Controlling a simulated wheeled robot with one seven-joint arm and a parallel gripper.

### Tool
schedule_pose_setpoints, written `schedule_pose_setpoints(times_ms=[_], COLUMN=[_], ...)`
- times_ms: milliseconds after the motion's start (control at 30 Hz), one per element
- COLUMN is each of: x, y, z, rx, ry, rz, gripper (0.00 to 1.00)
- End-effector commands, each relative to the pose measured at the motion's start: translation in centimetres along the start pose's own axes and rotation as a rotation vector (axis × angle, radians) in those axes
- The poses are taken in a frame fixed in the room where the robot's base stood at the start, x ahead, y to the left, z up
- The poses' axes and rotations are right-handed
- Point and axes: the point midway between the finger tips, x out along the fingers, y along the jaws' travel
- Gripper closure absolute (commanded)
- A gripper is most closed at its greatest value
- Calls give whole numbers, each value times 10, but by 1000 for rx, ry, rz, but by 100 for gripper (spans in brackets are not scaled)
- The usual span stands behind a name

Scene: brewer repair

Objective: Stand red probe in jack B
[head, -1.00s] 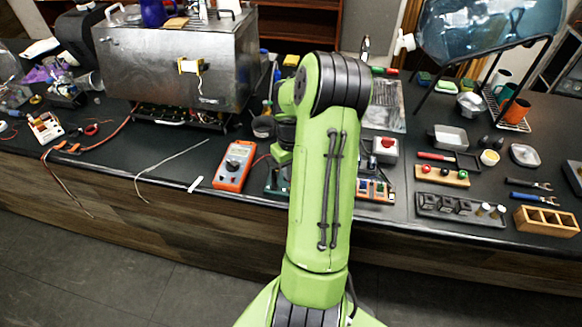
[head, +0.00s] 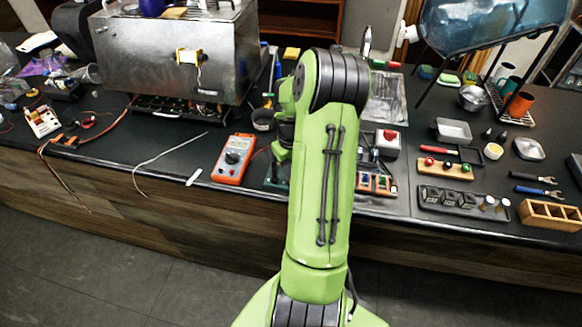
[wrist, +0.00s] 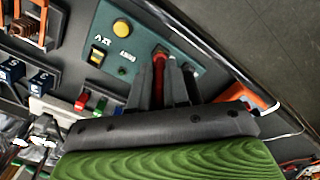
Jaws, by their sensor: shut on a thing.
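In the wrist view my gripper (wrist: 165,78) is shut on the red probe (wrist: 158,64), which shows as a red shaft between the dark fingers. The probe points at the teal panel (wrist: 140,45), near its right part. The fingers hide the probe's lower end and the spot under it, so I cannot tell whether it touches or sits in a jack. The panel bears a yellow button (wrist: 121,27), a switch (wrist: 97,56) and a small dark hole (wrist: 122,71). The printed labels are too small to read. In the head view my arm hides the gripper and most of the panel.
A box with a red button (head: 388,141) and small coloured blocks (head: 377,184) stand right of my arm. A steel brewer (head: 180,55) stands behind left. The front bench edge runs close by.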

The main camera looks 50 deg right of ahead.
Motion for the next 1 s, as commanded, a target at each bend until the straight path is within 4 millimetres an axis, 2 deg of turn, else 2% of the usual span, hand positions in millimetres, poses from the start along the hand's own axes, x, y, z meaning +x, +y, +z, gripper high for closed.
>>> schedule_pose_setpoints(times_ms=[1000], x=[7], y=[0], z=[0], rx=[0], ry=[0], rz=[1], gripper=[100])
